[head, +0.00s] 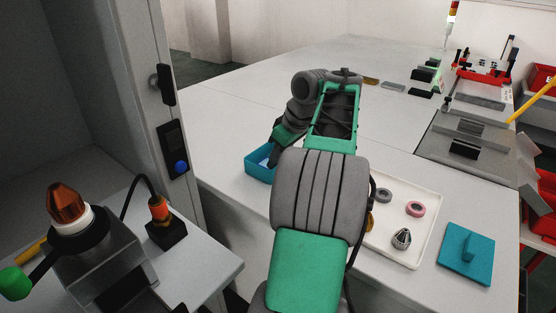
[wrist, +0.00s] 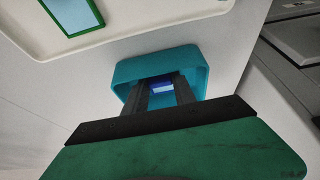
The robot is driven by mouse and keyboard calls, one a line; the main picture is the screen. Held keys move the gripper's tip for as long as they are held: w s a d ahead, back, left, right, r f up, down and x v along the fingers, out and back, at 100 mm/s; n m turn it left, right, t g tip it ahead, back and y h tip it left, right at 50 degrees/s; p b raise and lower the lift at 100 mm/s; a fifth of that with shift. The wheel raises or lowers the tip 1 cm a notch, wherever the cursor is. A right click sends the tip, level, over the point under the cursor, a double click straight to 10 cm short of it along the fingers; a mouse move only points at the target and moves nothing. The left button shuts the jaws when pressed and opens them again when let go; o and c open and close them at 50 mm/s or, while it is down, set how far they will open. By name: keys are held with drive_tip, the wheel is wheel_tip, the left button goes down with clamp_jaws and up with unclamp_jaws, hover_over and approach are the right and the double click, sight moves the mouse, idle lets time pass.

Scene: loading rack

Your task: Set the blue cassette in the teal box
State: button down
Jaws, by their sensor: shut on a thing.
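The teal box (head: 258,174) stands open on the bench, left of my arm in the head view. In the wrist view the teal box (wrist: 195,77) lies straight ahead of my fingers. My gripper (wrist: 160,92) is shut on the blue cassette (wrist: 161,86), which shows as a small blue and white patch between the dark fingers. The fingertips and cassette appear within the box's outline. I cannot tell whether the cassette touches the box floor. In the head view my gripper (head: 273,160) reaches down at the box, and the fingers hide most of its inside.
A white tray (head: 428,222) with rings and a metal cone part lies right of my arm. A teal plate with a handle (head: 466,254) lies at the bench's right front. A grey cabinet (head: 120,80) stands at left. The bench behind the box is clear.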

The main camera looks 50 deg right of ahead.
drive_tip(key=shift+f, duration=0.2)
drive_tip(key=c, duration=1)
unclamp_jaws()
drive_tip(key=shift+c, duration=0.2)
drive_tip(key=p+v, duration=0.7)
drive_tip(key=v, duration=0.5)
drive_tip(key=shift+r+p, duration=0.25)
drive_tip(key=shift+p, duration=0.05)
